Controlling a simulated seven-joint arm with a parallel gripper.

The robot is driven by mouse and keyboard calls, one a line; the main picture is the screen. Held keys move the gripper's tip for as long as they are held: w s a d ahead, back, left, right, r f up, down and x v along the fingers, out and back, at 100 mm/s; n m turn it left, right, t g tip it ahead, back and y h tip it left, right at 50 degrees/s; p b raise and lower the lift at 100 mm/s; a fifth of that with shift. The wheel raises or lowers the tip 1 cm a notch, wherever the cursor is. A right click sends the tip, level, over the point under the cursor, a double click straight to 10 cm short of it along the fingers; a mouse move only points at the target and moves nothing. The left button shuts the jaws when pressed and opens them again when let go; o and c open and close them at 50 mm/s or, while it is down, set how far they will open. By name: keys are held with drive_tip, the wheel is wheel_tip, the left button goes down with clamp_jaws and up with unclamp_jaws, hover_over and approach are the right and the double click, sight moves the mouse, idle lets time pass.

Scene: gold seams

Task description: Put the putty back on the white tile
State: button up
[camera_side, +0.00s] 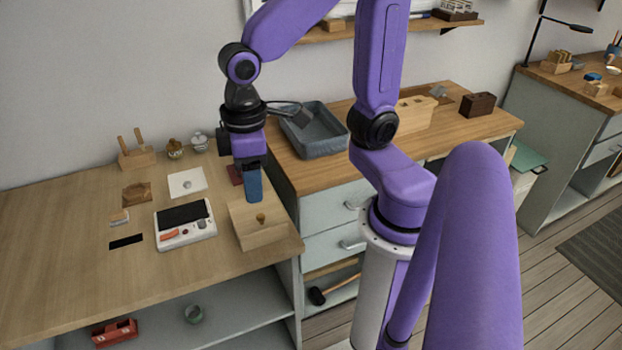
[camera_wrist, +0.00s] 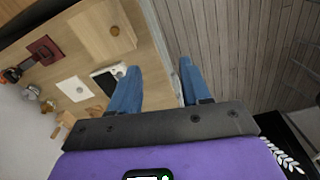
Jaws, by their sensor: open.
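The white tile (camera_side: 176,188) lies flat on the left bench, with a small greyish lump (camera_side: 187,184) on it. I cannot tell for certain whether this lump is the putty. The tile also shows in the wrist view (camera_wrist: 67,84). A small brown piece (camera_side: 261,217) stands on a pale wooden block (camera_side: 256,234) at the bench's right side. My gripper (camera_side: 254,198), with blue fingers, appears in front of the block's back part in the side view. The wrist view shows its fingers (camera_wrist: 159,67) apart with nothing between them.
A white device with a dark panel (camera_side: 186,216) lies between tile and block. A dark red pad (camera_side: 236,174) is partly behind my gripper. Small pots (camera_side: 175,149) and a wooden rack (camera_side: 137,158) stand at the back. A grey tray (camera_side: 316,138) sits on the neighbouring bench.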

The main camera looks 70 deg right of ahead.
drive_tip(key=s+d+n, duration=0.4)
drive_tip(key=s+n, duration=0.1)
drive_tip(key=s, duration=0.4)
drive_tip(key=shift+s+f, duration=0.25)
drive_tip(key=shift+f, duration=0.2)
idle(0.5)
